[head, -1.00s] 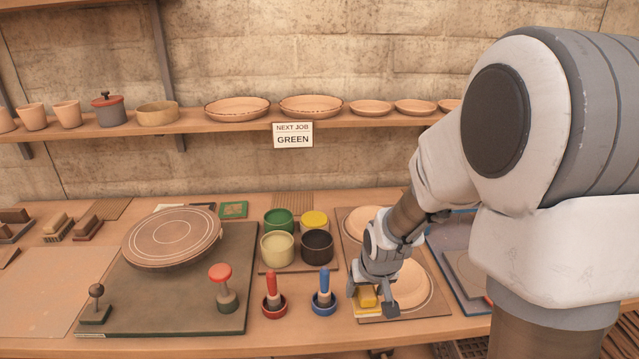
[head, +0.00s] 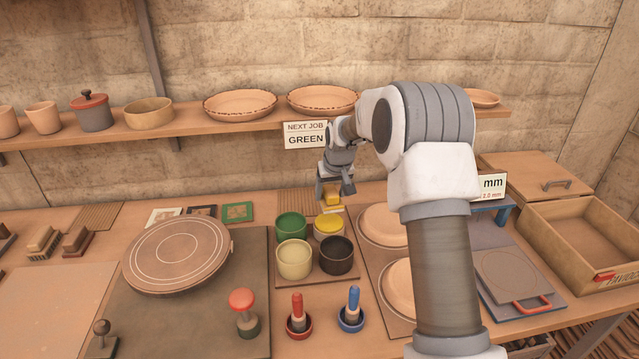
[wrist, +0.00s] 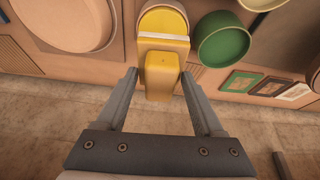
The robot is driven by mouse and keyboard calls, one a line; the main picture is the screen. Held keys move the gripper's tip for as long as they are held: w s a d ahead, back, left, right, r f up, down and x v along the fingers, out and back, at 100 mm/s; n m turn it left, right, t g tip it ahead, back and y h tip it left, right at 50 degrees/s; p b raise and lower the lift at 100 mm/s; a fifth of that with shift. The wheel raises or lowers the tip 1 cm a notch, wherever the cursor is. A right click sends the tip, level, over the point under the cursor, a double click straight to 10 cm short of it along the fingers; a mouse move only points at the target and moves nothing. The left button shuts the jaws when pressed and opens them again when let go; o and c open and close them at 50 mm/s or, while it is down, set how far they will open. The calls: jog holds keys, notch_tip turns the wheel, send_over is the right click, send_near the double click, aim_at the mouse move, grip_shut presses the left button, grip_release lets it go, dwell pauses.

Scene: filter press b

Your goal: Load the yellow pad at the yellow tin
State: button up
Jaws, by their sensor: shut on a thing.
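My gripper (head: 333,190) is shut on the yellow pad (head: 331,199), holding it above and slightly behind the yellow tin (head: 329,226). In the wrist view the pad (wrist: 162,75) sits between my two fingers (wrist: 160,82), with its yellow block toward me and a flat plate with a pale edge beyond. The yellow tin (wrist: 163,20) shows just past that edge, its opening partly hidden by the pad. I cannot tell whether the pad touches the tin.
The green tin (head: 291,227) stands left of the yellow one, with a cream tin (head: 294,260) and a dark tin (head: 336,256) in front. A sign reading "NEXT JOB GREEN" (head: 305,135) hangs from the shelf behind my gripper. Plates (head: 384,223) lie to the right.

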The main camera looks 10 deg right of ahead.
jog(key=shift+w+a, duration=0.1)
jog(key=shift+w, duration=0.35)
jog(key=shift+f+b, duration=1.7)
jog(key=shift+f, duration=1.25)
jog(key=shift+s+f+b, duration=0.1)
jog(key=shift+f+b, duration=0.35)
jog(key=shift+f, duration=0.1)
jog(key=shift+r, duration=0.1)
jog(key=shift+r+p, duration=2)
jog(key=shift+r, duration=1.5)
jog(key=shift+f, duration=0.1)
